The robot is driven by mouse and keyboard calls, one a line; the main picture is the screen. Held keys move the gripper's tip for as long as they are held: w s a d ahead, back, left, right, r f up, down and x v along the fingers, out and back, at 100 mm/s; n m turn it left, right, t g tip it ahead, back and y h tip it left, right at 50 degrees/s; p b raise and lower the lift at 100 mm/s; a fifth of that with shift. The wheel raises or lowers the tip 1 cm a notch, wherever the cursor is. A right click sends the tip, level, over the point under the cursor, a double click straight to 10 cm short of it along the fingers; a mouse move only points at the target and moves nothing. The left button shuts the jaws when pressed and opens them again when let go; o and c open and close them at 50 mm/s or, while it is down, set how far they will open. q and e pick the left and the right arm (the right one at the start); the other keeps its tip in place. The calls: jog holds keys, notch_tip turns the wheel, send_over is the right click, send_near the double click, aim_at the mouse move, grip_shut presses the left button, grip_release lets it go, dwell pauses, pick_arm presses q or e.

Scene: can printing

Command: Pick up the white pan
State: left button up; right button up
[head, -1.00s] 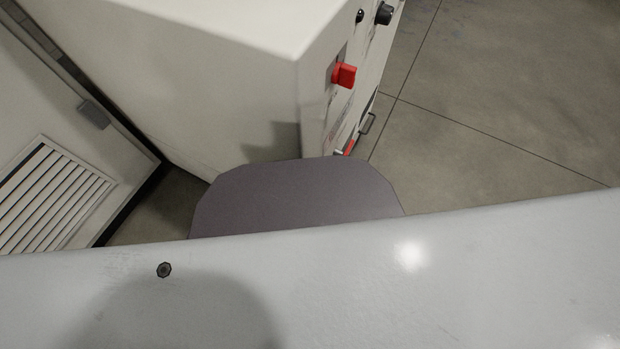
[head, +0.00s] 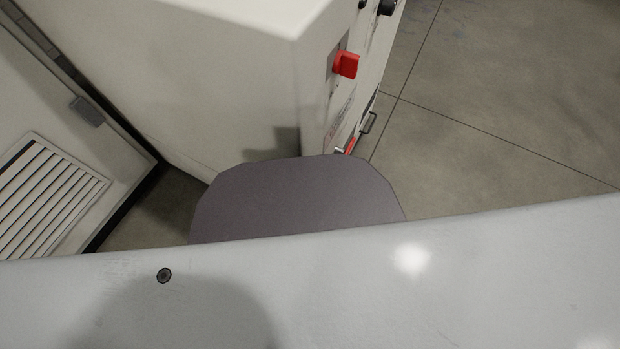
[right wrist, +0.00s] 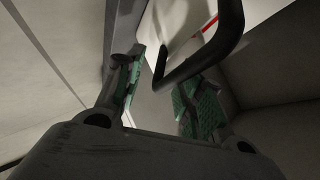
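I cannot make out a clear white pan in either view. In the right wrist view, a black bent handle (right wrist: 207,58) hangs in front of a pale surface (right wrist: 178,22) with a red strip. My right gripper (right wrist: 160,92) has its two green-padded fingers apart. The handle's lower bend lies in the gap between them; I cannot tell whether it touches a pad. In the head view, a small dark handle (head: 368,123) shows low on the white cabinet's (head: 225,85) right face, near a red piece (head: 350,145). Neither gripper shows in the head view.
A red knob (head: 346,65) and black knobs stick out from the cabinet's right face. A louvred white panel (head: 50,195) stands at the left. Bare concrete floor (head: 500,110) is open at the right. A pale smooth surface fills the head view's bottom.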

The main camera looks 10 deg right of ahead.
grip_shut()
dwell(0.3)
dwell(0.4)
